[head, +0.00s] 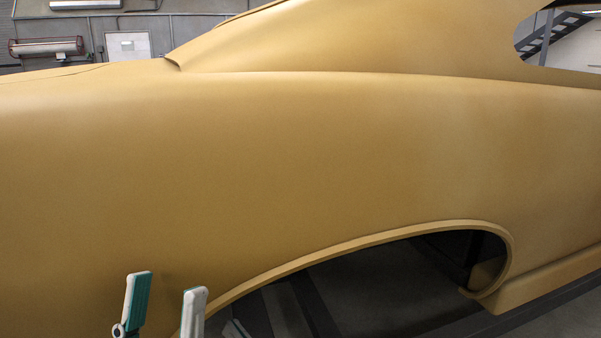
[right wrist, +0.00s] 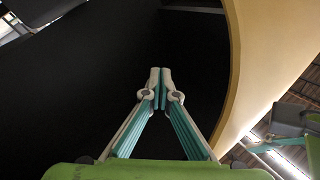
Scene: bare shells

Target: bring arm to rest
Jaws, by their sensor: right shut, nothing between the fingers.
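At the bottom left of the head view, pale grey and teal fingers show in front of the gold car-body shell (head: 300,165). The leftmost belongs to my left gripper (head: 137,300); its full jaw is cut off by the frame edge, so its opening is unclear. In the right wrist view my right gripper (right wrist: 160,75) has its two fingertips together with nothing between them. Part of a green and teal gripper also shows at the right there.
The shell fills most of the head view, its wheel arch rim (head: 400,232) close to the fingers. A dark rail (head: 540,312) runs below. In the right wrist view a gold shell edge (right wrist: 236,60) curves right of my fingers, beside a dark area. A grey wall stands behind.

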